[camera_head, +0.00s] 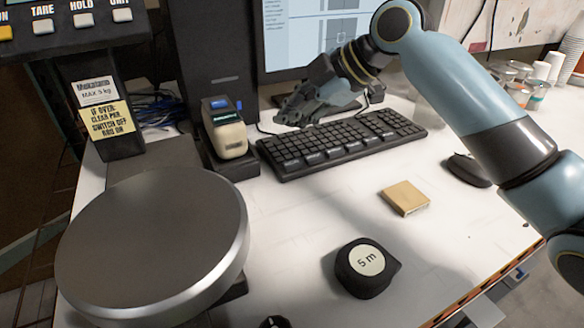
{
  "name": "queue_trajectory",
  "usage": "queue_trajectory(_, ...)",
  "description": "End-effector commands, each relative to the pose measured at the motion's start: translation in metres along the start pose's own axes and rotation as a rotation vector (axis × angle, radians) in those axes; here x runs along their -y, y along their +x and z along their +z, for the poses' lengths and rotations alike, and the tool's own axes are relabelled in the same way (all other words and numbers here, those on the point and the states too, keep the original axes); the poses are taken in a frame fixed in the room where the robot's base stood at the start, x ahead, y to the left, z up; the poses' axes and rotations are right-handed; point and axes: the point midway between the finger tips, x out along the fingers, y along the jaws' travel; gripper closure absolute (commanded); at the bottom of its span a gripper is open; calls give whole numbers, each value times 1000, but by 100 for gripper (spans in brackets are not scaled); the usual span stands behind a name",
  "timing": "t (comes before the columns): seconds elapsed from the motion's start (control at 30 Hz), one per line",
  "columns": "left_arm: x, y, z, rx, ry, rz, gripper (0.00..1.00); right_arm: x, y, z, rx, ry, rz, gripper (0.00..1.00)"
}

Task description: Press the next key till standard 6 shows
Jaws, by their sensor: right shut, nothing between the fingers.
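My right gripper (287,116) is shut and empty. It hangs over the back left of the black keyboard (340,143), in front of the monitor, its fingers pointing left. Left of its fingertips, and apart from them in the picture, stands a small beige and dark handheld device (225,130) with a small dark screen and a blue part at its top, on a black base. The writing on its screen is too small to read, and I cannot make out a key marked next. My left gripper is not in view.
A monitor (310,40) stands behind the gripper. A round metal scale plate (150,240) fills the front left. A tape measure (366,267), a tan block (405,198) and a black mouse (468,170) lie on the white table. Cups (540,88) stand at back right.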

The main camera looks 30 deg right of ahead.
Motion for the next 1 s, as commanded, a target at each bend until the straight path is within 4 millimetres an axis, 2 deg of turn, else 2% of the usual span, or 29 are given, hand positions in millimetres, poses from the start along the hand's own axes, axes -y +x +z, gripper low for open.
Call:
queue_trajectory(0.03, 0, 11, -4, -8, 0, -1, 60, 6, 9, 6, 0, 1, -1, 100)
queue_trajectory(0.1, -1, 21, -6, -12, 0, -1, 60, 12, 16, 12, 0, 1, -1, 100)
queue_trajectory(0.3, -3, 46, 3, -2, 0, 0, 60, 27, 36, 26, 1, 1, -2, 100)
queue_trajectory(0.53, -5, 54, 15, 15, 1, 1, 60, 34, 47, 34, 0, 1, -1, 100)
queue_trajectory(1.0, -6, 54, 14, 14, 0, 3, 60, 34, 47, 34, 0, 0, 0, 100)
